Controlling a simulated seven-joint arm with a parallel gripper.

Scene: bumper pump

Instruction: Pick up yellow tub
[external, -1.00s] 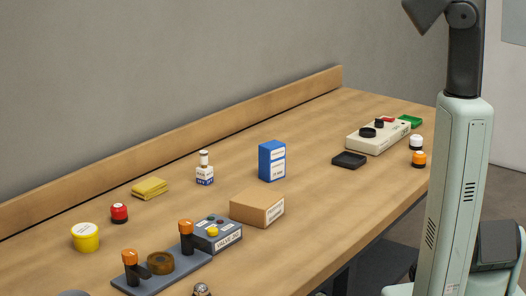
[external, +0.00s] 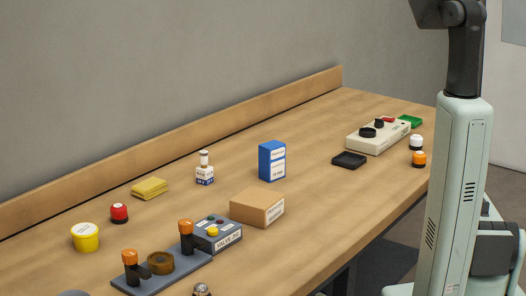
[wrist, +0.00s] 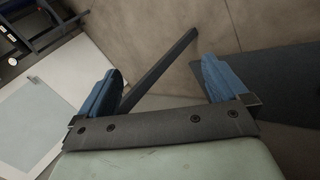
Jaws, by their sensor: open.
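The yellow tub (external: 85,238) is a small round tub with a white lid label. It stands upright on the wooden bench at the left, in the external view. My gripper (wrist: 158,84) shows in the wrist view with its two blue fingers spread wide apart and nothing between them. The gripper is outside the external view, where only part of my arm shows at the right, far from the tub. The tub does not show in the wrist view.
A red-topped button (external: 119,213) and a yellow cloth (external: 150,188) are near the tub. A grey plate with orange-topped posts (external: 160,279), a valve box (external: 218,233), a cardboard box (external: 257,208) and a blue box (external: 272,161) stand to the right. A wooden ledge (external: 190,139) runs along the back.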

